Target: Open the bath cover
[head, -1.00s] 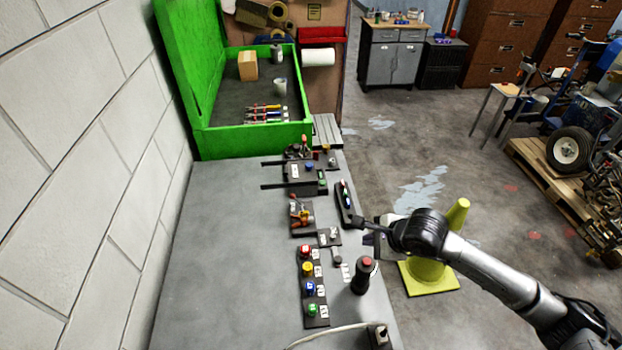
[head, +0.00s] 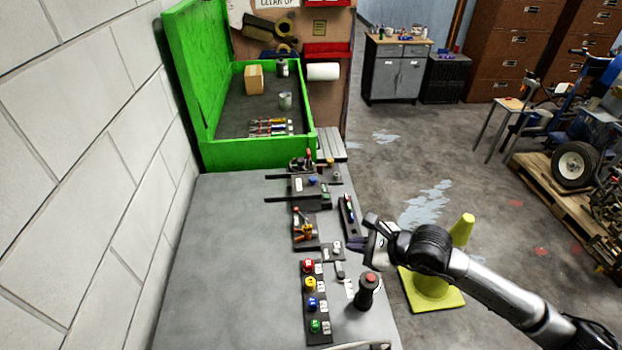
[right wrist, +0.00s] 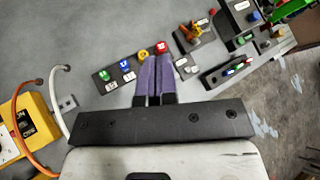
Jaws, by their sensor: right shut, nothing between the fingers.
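A green bin (head: 257,151) stands at the far end of the grey bench, and its green cover (head: 190,75) is raised upright along the wall side. The bin's green corner also shows in the right wrist view (right wrist: 290,8). My right gripper (head: 352,243) is over the bench's right edge, near a dark tray with small coloured items (head: 348,215), well short of the bin. Its two purple fingers (right wrist: 155,70) are shut together and empty, pointing toward the row of coloured buttons in the right wrist view. My left gripper is not in view.
A button strip (head: 317,338), a black upright handle with a red top (head: 367,292) and small fixtures line the bench's right side. The bench's left part (head: 220,260) is clear. A yellow cone (head: 435,285) stands on the floor. A yellow box (right wrist: 38,120) shows in the right wrist view.

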